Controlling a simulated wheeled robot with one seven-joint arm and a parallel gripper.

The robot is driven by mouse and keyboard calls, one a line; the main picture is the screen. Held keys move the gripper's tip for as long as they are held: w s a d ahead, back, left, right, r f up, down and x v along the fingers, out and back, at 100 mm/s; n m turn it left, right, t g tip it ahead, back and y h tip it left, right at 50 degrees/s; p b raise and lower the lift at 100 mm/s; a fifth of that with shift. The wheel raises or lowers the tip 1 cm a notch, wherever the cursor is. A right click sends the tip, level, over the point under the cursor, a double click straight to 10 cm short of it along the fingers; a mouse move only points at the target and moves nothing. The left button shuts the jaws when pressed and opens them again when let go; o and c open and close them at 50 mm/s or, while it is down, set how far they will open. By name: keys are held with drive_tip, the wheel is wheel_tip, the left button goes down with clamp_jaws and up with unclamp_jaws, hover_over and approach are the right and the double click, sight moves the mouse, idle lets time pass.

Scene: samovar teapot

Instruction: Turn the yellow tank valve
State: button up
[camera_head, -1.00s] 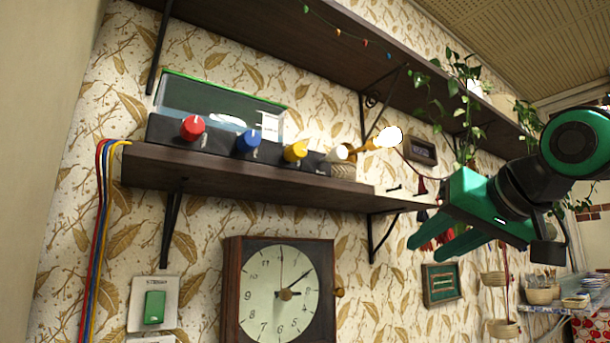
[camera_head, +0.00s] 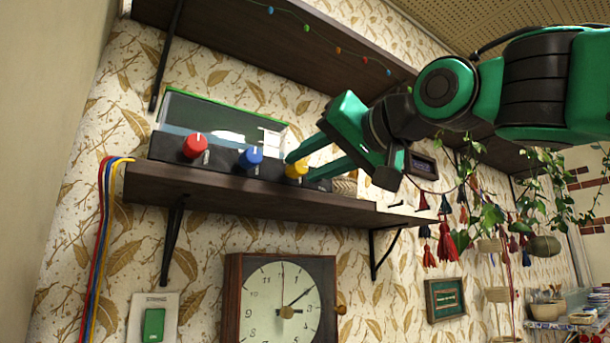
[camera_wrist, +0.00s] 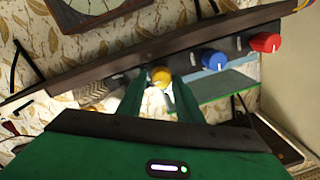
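The yellow valve knob (camera_head: 296,170) is on the front of a dark box on the lower wall shelf, right of the blue knob (camera_head: 250,158) and the red knob (camera_head: 195,146). My green gripper (camera_head: 297,165) reaches in from the right, its two fingers pointing at the yellow knob. In the wrist view the yellow knob (camera_wrist: 161,76) shows between the open fingers (camera_wrist: 158,82), close to their tips. A gap shows on each side, and I cannot tell whether either finger touches it.
The box sits on a dark shelf (camera_head: 230,197), with another shelf (camera_head: 300,40) above. A clock (camera_head: 285,300) hangs below. Red, blue and yellow cables (camera_head: 100,230) hang at the left. Hanging plants (camera_head: 490,210) and tassels (camera_head: 446,245) are at the right.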

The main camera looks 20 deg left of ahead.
drive_tip(key=shift+x, duration=1.25)
drive_tip(key=shift+c, duration=0.3)
drive_tip(key=c, duration=0.7)
